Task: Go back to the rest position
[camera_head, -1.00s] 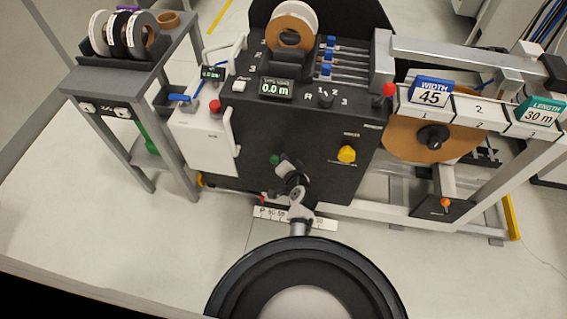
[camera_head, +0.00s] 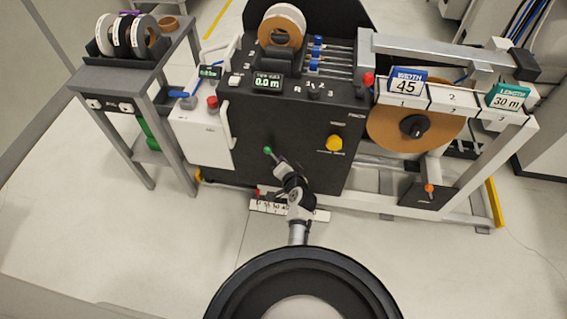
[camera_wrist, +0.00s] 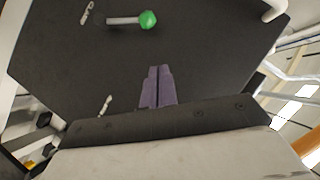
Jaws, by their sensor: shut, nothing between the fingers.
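My gripper (camera_wrist: 158,87) shows in the wrist view as two purple fingers close together, empty. Beyond the fingertips is the dark front panel (camera_wrist: 200,55) of the machine, with a green-knobbed lever (camera_wrist: 148,20) near the top. The fingers are apart from the knob. In the head view, my arm reaches up from the bottom centre towards the machine's black front (camera_head: 300,130). The green knob (camera_head: 267,150) sticks out just up and left of the arm's end. My fingers cannot be made out in that view.
A grey table (camera_head: 120,75) with tape rolls stands at left. At right is a frame with a large brown roll (camera_head: 385,130) and signs reading WIDTH 45 (camera_head: 407,85) and LENGTH 30 m (camera_head: 508,98). A yellow knob (camera_head: 334,143) sits on the machine front. Floor left of my base is clear.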

